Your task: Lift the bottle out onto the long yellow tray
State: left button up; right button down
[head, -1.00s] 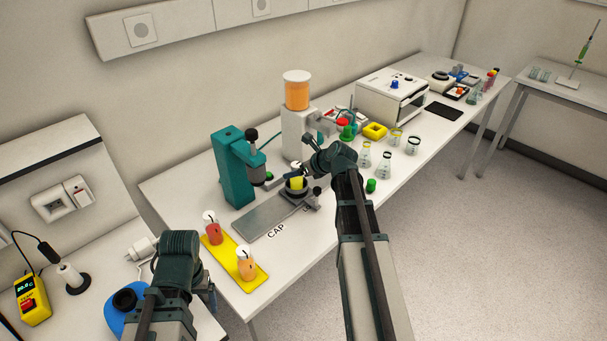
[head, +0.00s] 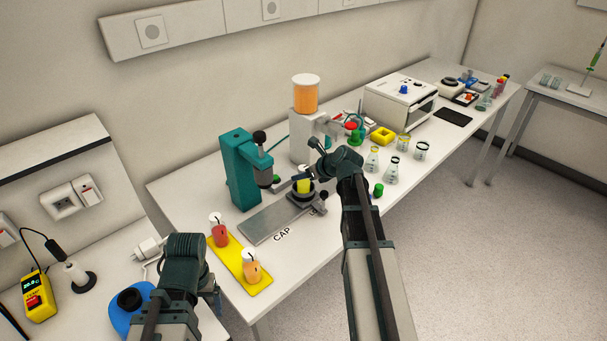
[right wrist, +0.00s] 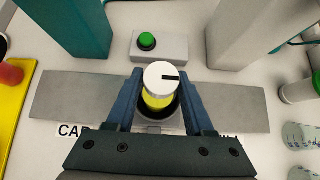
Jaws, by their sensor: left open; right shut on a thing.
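The bottle (right wrist: 158,100) has yellow contents and a white cap with a dark mark. It stands upright in a dark round holder on a grey plate (head: 268,222). In the head view the yellow bottle (head: 304,187) is partly hidden by my right gripper (head: 302,178). My right gripper (right wrist: 160,92) is shut on the bottle, one finger on each side just below the cap. The long yellow tray (head: 236,262) lies left of the plate and bears a red bottle (head: 220,233) and an orange bottle (head: 252,270). My left gripper (head: 213,302) is open and empty at the lower left.
A teal press (head: 241,170) stands behind the plate. A dispenser with an orange tank (head: 305,95) stands beside it.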

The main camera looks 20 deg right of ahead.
aim_at(304, 168)
pick_arm(q)
jog(key=shift+r+p, duration=0.65)
pick_arm(e)
jog(key=shift+r, duration=0.7)
pick_arm(q)
jog(key=shift+r+p, duration=1.05)
pick_arm(e)
jog(key=shift+r, duration=1.05)
pick_arm(q)
jog(key=shift+r, duration=0.1)
pick_arm(e)
jog(key=shift+r, duration=0.1)
